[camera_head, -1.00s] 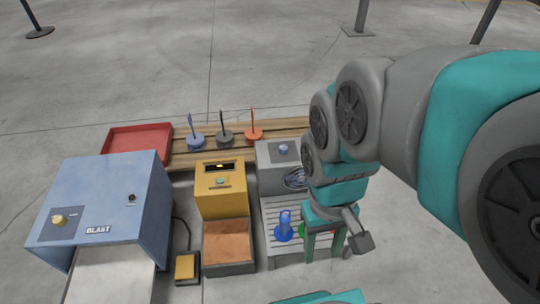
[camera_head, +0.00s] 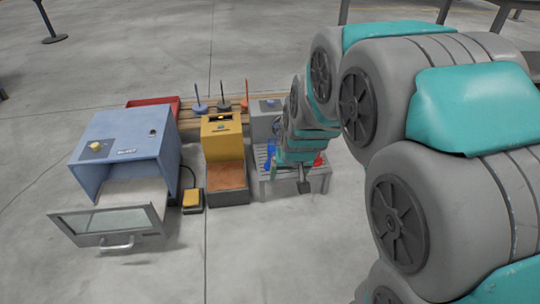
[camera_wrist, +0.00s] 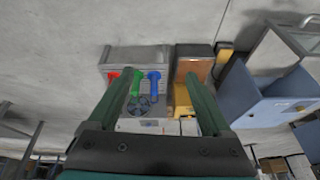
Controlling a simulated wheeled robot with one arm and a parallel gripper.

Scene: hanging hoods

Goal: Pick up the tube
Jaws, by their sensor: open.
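Three coloured tube-like pieces stand on the slatted grey stand: a blue one (camera_wrist: 154,82), a green one (camera_wrist: 135,84) and a red one (camera_wrist: 113,79) in the wrist view. I cannot tell which one is the task's tube. In the head view the blue piece (camera_head: 270,150) and the red piece (camera_head: 319,160) show on either side of my gripper, which hides the green one. My gripper (camera_wrist: 160,75) is open and empty, above the stand. In the wrist view the blue piece appears between its fingers, and the green one beside the left finger.
A yellow machine (camera_head: 223,140) with a brown-topped block (camera_head: 226,177) stands left of the stand. Further left is a blue blast cabinet (camera_head: 120,145) with its windowed door (camera_head: 103,224) lowered. A red tray (camera_head: 152,103) lies behind. The floor in front is clear.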

